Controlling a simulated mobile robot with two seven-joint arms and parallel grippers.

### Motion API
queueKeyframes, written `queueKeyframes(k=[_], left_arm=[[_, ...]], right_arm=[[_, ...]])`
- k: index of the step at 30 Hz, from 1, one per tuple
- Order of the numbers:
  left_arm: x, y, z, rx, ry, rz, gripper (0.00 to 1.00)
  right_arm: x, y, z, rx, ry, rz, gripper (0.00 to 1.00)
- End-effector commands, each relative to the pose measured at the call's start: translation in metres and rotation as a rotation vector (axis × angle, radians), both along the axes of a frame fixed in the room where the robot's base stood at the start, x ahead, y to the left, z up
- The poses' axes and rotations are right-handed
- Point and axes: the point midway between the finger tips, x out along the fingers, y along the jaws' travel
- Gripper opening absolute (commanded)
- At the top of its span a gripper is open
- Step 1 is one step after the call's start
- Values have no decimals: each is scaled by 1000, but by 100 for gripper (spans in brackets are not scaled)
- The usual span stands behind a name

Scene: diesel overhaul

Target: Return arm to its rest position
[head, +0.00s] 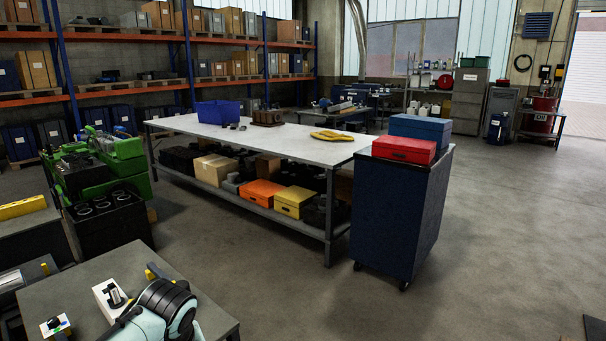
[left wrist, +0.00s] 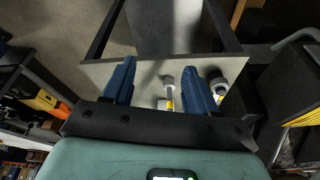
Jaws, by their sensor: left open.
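My left arm (head: 165,312), pale blue and black, reaches over the small grey table at the lower left of the head view. Its gripper cannot be made out there. In the left wrist view my left gripper (left wrist: 160,85) has two blue fingers standing apart, with nothing held between them. Beyond the fingers is a grey tabletop (left wrist: 145,78) with small white, metal and yellow parts (left wrist: 170,95); whether the fingers touch any of them cannot be told. My right gripper is not in view.

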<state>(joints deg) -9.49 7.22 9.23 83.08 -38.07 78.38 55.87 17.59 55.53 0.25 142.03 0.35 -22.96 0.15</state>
Motion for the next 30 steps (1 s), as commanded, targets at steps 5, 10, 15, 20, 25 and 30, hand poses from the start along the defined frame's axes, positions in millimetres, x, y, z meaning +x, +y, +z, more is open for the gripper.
queueKeyframes(k=[5,10,15,20,25,30], left_arm=[[10,-37,-130,-123,138,-224,57],[-26,-70,-251,-302,219,-359,57],[-107,-95,-348,-471,255,-388,57],[-194,-105,-395,-533,262,-345,57],[-252,-104,-407,-517,272,-316,57],[-267,-102,-409,-503,274,-311,57]], right_arm=[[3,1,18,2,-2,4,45],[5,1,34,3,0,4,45],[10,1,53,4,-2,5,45],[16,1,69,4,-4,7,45],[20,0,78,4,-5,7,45],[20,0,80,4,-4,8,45]])
